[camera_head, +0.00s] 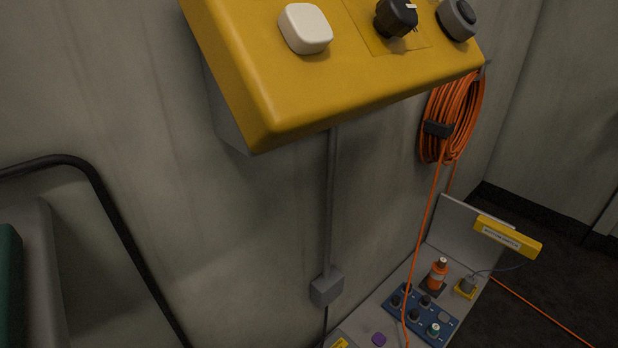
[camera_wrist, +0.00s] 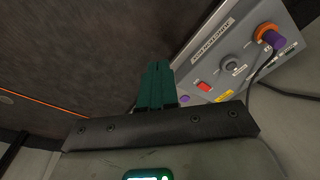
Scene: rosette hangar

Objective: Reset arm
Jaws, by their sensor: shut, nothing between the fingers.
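My gripper (camera_wrist: 157,84) shows in the wrist view as teal fingers pressed together, shut and empty, beyond a dark screwed bar. The head view does not clearly show my arm or gripper. In the wrist view, a grey control box (camera_wrist: 212,62) lies to the right of the fingertips. It carries a lettered label, a red switch (camera_wrist: 203,86), a round knob (camera_wrist: 233,67) and an orange and purple connector (camera_wrist: 270,38) with a dark cable. I cannot tell how far the fingertips are from the box.
In the head view, a yellow panel (camera_head: 300,95) juts from the wall at the top. A coiled orange cable (camera_head: 455,110) hangs at right. Below, a grey shelf holds an orange bottle (camera_head: 436,274) and a blue board (camera_head: 440,325) with knobs. A black tube (camera_head: 115,215) stands at left.

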